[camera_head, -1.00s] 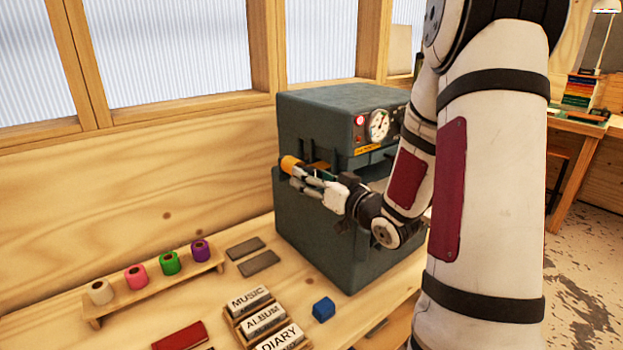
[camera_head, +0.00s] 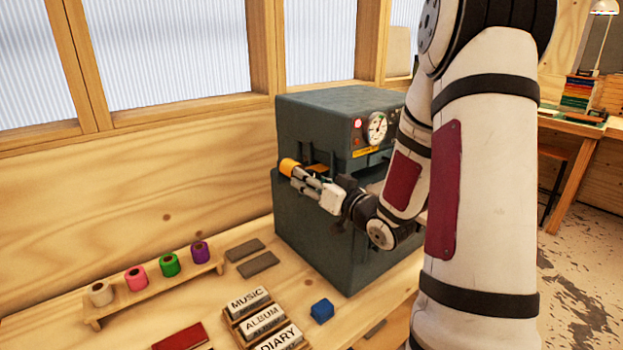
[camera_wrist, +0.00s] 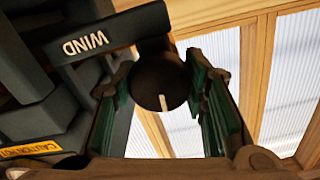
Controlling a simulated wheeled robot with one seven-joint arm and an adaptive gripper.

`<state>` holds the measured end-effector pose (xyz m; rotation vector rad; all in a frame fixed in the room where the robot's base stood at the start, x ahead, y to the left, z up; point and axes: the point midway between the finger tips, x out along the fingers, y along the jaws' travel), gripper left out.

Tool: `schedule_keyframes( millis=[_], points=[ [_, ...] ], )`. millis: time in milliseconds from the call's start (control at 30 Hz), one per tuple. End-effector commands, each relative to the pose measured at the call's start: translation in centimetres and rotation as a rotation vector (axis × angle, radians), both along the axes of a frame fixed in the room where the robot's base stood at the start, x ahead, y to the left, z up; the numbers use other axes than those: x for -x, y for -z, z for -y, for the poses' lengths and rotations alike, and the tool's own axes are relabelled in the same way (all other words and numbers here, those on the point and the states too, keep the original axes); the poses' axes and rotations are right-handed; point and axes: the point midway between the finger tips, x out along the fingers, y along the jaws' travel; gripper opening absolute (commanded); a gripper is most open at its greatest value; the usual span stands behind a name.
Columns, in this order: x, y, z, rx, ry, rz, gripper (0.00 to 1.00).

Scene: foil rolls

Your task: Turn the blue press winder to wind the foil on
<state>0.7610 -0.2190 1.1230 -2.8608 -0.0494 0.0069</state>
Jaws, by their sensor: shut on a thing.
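The press (camera_head: 325,225) is a dark grey-blue box on the bench with a dial and a red light on its front. In the wrist view its winder (camera_wrist: 160,82) is a round dark knob with a pale line, beside a label (camera_wrist: 95,42) reading WIND. My gripper (camera_head: 300,180) is at the press's left front, and its green-padded fingers (camera_wrist: 160,92) are shut on the knob from both sides. An orange-yellow roll (camera_head: 289,166) shows on the press just above my fingers. The knob is hidden by my fingers in the head view.
A wooden rack (camera_head: 150,290) holds white, pink, green and purple rolls at the left. Two grey plates (camera_head: 258,264), a blue block (camera_head: 322,311), a red book (camera_head: 180,336) and a stand of lettered blocks (camera_head: 262,320) lie on the bench. A wall and windows are behind.

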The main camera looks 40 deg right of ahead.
Motion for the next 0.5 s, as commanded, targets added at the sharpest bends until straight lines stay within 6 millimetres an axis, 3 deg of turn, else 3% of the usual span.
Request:
schedule_keyframes(
  millis=[500],
  points=[
    [0.36, -0.38, 0.07, -0.416, 0.001, -0.015, 0.12]
  ],
)
